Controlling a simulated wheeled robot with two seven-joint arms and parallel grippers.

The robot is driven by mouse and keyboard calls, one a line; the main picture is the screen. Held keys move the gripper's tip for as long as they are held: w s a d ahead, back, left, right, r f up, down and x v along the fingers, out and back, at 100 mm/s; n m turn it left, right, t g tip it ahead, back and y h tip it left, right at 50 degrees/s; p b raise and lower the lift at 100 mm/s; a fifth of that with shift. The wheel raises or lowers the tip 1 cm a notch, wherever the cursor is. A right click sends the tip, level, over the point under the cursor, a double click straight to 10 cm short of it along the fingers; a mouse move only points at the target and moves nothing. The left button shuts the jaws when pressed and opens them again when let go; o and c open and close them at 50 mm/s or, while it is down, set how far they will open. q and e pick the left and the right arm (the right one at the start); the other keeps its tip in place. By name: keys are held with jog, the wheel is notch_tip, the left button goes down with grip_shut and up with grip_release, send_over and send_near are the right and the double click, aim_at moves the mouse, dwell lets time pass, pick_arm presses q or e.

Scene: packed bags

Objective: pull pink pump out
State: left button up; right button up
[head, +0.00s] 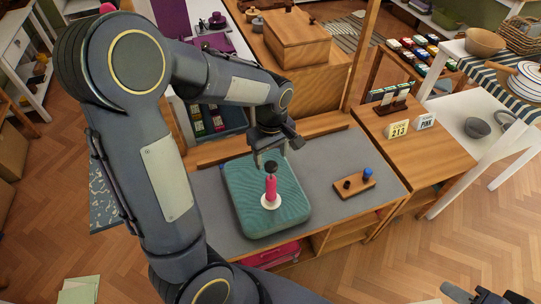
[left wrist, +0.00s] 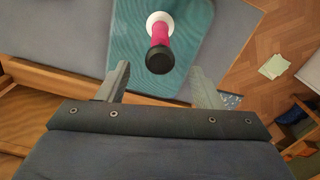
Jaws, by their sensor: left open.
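The pink pump (head: 270,187) stands upright on the teal bag (head: 245,208), with a black knob on top and a round white base. My left gripper (head: 272,158) is open and empty just above the pump's knob. In the left wrist view the pump (left wrist: 161,36) shows beyond the open fingers of my left gripper (left wrist: 161,84), black knob toward me, not between the tips. The teal bag (left wrist: 120,45) lies flat beneath it. My right gripper (head: 484,296) is partly in view at the bottom right edge; its jaws are unclear.
The bag lies on a grey bench top (head: 325,165). A wooden board (head: 354,186) with a blue and a dark knob sits to its right. A wooden cabinet with signs (head: 398,130) stands farther right. A wooden box (head: 297,40) is behind.

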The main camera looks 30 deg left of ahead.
aim_at(271, 165)
pick_arm(q)
notch_tip(271, 165, down, 8)
jog(key=shift+r+b, duration=0.1)
jog(key=shift+b, duration=0.3)
jog(key=c, duration=1.1)
jog(key=shift+r+p, duration=1.65)
jog(key=shift+r, duration=0.5)
